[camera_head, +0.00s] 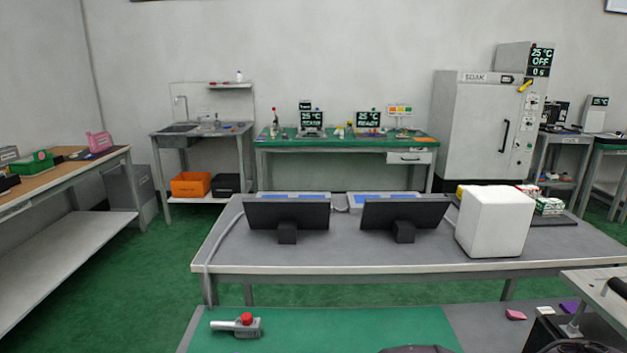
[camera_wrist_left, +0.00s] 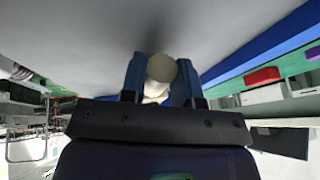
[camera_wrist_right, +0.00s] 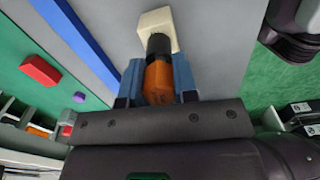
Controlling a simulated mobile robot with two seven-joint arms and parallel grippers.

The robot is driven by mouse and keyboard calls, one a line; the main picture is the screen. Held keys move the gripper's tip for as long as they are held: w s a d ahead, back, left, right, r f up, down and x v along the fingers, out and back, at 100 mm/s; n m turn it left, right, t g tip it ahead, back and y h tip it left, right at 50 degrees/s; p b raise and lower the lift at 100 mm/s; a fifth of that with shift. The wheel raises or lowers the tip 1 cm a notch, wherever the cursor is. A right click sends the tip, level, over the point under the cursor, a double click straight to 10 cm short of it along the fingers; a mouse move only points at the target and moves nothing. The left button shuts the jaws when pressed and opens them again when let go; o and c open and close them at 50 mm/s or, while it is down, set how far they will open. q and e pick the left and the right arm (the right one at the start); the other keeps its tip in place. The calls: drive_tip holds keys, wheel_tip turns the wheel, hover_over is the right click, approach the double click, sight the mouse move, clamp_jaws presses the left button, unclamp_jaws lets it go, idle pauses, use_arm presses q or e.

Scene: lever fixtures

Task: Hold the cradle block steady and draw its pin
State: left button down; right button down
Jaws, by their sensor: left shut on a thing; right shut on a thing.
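In the right wrist view my right gripper (camera_wrist_right: 158,80) is shut on the orange handle (camera_wrist_right: 157,84) of the pin. A black collar (camera_wrist_right: 159,45) joins the handle to a cream block (camera_wrist_right: 156,22), which looks like the cradle block. No clear gap shows between collar and block. In the left wrist view my left gripper (camera_wrist_left: 161,78) is shut on a cream piece with a round face (camera_wrist_left: 162,68), seemingly part of the cradle block. The fingers hide its sides. I cannot make out either gripper, the block or the pin in the head view.
A red block (camera_wrist_right: 40,70) and a purple piece (camera_wrist_right: 79,97) lie off to the left in the right wrist view. A grey tool with a red knob (camera_head: 240,325) lies on the green mat (camera_head: 350,325). A grey bench with monitors (camera_head: 287,215) stands beyond.

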drive_tip(key=shift+r, duration=0.7)
idle(1.2)
drive_tip(key=shift+r, duration=1.95)
drive_tip(key=shift+r, duration=0.1)
drive_tip(key=shift+r, duration=0.95)
use_arm(q)
drive_tip(key=c, duration=0.8)
unclamp_jaws()
